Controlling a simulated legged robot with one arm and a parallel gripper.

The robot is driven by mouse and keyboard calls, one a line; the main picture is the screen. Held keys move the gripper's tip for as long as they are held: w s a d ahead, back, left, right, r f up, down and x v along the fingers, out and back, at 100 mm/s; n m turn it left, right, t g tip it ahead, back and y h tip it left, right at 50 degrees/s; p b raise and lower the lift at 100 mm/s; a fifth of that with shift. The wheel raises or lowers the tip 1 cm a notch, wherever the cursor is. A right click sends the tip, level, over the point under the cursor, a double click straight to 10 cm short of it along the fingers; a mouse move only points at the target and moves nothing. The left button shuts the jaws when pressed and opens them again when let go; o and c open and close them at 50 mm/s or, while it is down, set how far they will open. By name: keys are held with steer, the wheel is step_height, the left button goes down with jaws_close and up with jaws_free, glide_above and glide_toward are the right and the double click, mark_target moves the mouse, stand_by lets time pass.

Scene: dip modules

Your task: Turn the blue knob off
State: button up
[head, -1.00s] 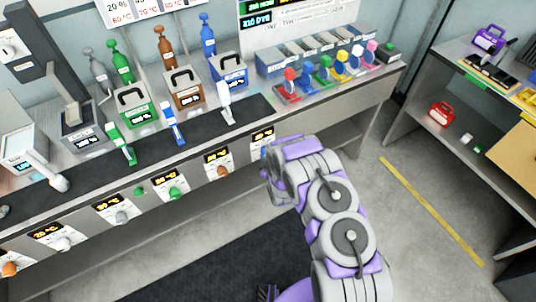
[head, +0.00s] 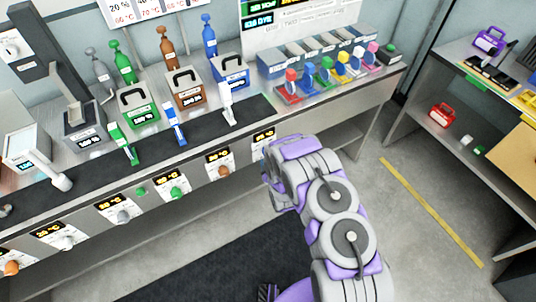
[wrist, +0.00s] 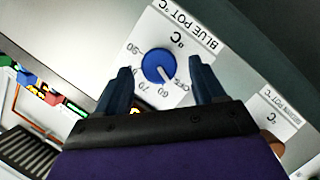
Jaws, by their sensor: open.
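The blue knob (wrist: 158,67) shows in the wrist view on a white dial plate labelled "BLUE POT °C". A white pointer line on it points toward the lower right, near the "OFF" mark. My gripper (wrist: 160,80) is open, with one dark finger on each side of the knob. I cannot tell whether the fingers touch it. In the head view my purple and grey arm reaches to the right end of the bench front and hides the blue knob. The blue pot (head: 229,70) stands on the bench above.
The bench front (head: 150,205) carries several other dials, including a brown knob (head: 224,171) and a green knob (head: 176,193). In the wrist view the brown pot's dial plate (wrist: 272,115) is close on the right. The floor (head: 420,235) right of my arm is clear.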

steer(key=p+v, duration=0.3)
steer(key=v, duration=1.1)
steer(key=shift+s, duration=0.3)
steer(key=shift+a, duration=0.15)
